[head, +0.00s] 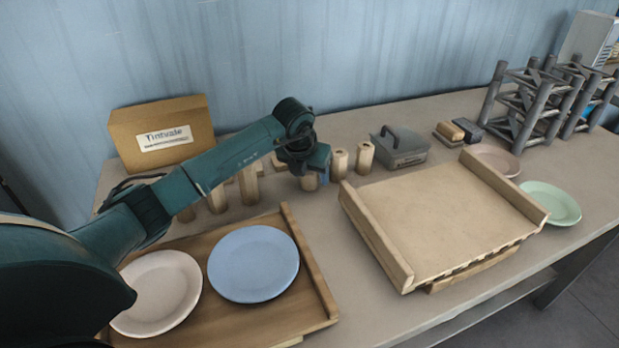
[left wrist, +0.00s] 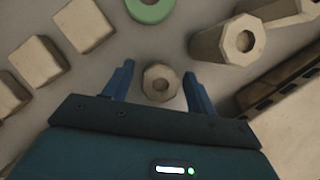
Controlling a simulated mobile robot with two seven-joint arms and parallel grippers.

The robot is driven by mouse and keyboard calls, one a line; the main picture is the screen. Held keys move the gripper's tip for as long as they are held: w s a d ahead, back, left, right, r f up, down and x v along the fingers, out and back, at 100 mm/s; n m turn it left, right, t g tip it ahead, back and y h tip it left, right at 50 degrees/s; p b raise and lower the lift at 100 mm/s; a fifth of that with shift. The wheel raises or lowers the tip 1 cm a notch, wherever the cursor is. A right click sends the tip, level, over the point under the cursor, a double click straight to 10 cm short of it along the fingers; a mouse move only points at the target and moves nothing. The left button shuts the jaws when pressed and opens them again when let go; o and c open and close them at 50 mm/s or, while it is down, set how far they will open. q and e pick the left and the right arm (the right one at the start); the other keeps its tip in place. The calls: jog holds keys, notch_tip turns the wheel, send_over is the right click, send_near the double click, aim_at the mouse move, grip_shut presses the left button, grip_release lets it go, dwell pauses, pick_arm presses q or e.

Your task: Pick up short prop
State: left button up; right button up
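The fingers are apart, with a visible gap on each side of the prop. In the head view my left gripper (head: 314,165) points down among the wooden props on the table and largely hides what is beneath it. My right gripper is not in view.
Taller octagonal props (left wrist: 235,42) stand close by on the right in the wrist view; square wooden blocks (left wrist: 83,25) are on the left and a green ring (left wrist: 150,9) is above. A wooden tray (head: 318,290) with plates and a raised board (head: 440,215) lie nearer.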

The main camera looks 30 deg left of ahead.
pick_arm(q)
jog(key=c, duration=1)
jog(key=shift+r, duration=0.1)
